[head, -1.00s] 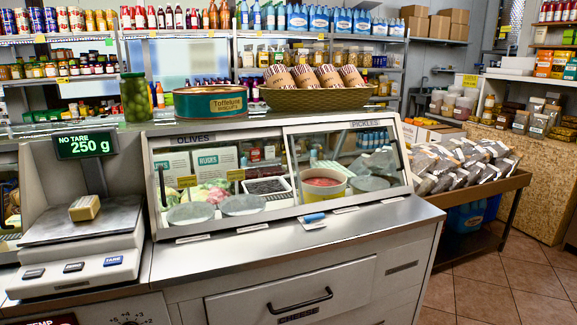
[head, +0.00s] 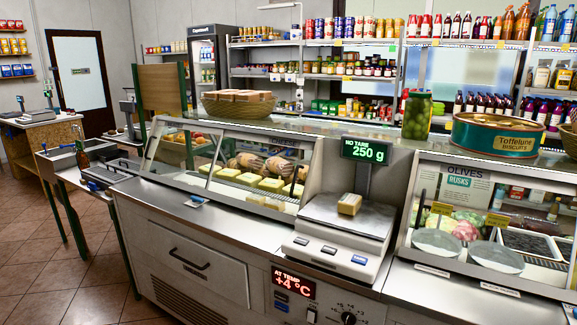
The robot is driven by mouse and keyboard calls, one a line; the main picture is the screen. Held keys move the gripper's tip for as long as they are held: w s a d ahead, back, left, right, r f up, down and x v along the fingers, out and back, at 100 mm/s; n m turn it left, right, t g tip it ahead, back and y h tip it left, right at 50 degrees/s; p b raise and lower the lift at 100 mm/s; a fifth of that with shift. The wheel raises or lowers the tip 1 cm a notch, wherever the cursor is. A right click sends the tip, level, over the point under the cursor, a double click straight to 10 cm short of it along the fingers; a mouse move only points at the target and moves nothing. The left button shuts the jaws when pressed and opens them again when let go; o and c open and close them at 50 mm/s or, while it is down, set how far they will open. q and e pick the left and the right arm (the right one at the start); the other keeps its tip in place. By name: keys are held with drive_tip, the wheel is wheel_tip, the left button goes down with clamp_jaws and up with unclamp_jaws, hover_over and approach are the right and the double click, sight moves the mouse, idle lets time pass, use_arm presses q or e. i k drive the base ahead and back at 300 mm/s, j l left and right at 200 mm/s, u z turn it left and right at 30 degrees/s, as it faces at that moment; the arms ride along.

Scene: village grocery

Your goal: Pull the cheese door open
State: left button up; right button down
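A pale front panel (head: 215,282) with a black bar handle (head: 189,260) is set in the left part of the counter. It looks shut, and I can read no label on it. Above it, a glass display case (head: 215,160) holds yellow cheese-like blocks (head: 270,185) and wrapped rolls. The other handled panel, whose label looked like CHEESE in the earlier frame, is outside the current view. Neither of my grippers shows.
A scale (head: 340,228) reading 250 g holds a small block (head: 350,204). A temperature display (head: 294,283) reads +4 °C. The OLIVES case (head: 490,215) is at the right. Beyond the counter's left end stand a small table (head: 60,165) and open tiled floor (head: 60,290).

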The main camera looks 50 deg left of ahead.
sight(279, 141)
drive_tip(key=u, duration=1.8)
